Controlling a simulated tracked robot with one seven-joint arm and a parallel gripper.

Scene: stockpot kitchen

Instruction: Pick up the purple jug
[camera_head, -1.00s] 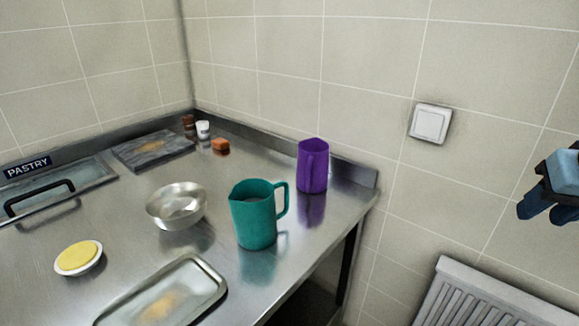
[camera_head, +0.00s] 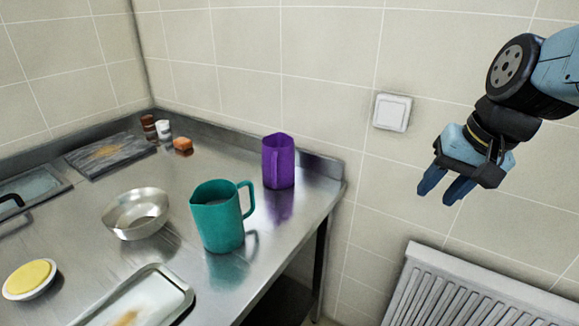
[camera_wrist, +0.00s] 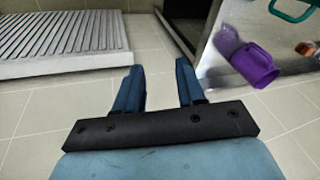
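The purple jug (camera_head: 278,162) stands upright at the back right corner of the steel counter, near the wall, its handle facing the camera. In the wrist view the purple jug (camera_wrist: 254,64) shows at the upper right, beyond and to the right of my fingers. My gripper (camera_head: 444,190) hangs in the air to the right of the counter, fingers pointing down and left, well apart from the jug. In the wrist view my gripper (camera_wrist: 157,84) is open, with a clear empty gap between the fingers.
A teal jug (camera_head: 218,216) stands left of and in front of the purple jug. A radiator (camera_head: 470,290) is below my gripper; a switch (camera_head: 392,112) is on the wall.

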